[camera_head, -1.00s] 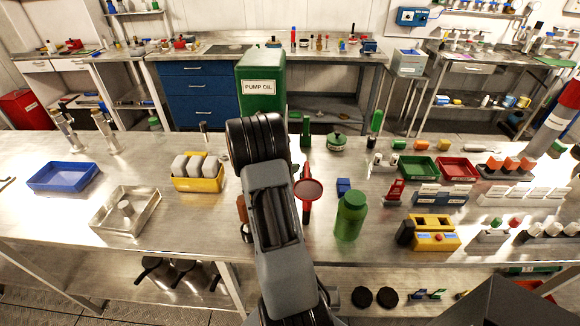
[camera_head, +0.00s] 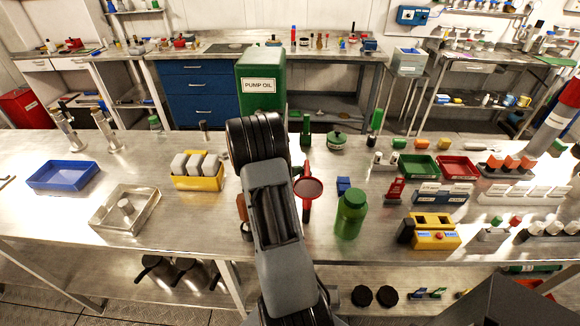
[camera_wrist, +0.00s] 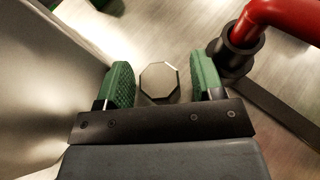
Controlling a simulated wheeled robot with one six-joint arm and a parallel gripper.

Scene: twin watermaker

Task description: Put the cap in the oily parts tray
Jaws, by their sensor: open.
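In the wrist view my gripper (camera_wrist: 164,84) is open, with one green ribbed finger pad on each side of a small grey octagonal piece (camera_wrist: 159,77). This looks like the cap; it sits between the pads with a gap on both sides. In the head view my arm hides the gripper and this piece.
A red pipe (camera_wrist: 263,17) with a dark collar stands close right of my fingers. The green PUMP OIL container (camera_head: 261,72) stands behind my arm. A green bottle (camera_head: 350,216) stands right of my arm; a yellow bin (camera_head: 198,184) stands left. Small green (camera_head: 419,177) and red trays are farther right.

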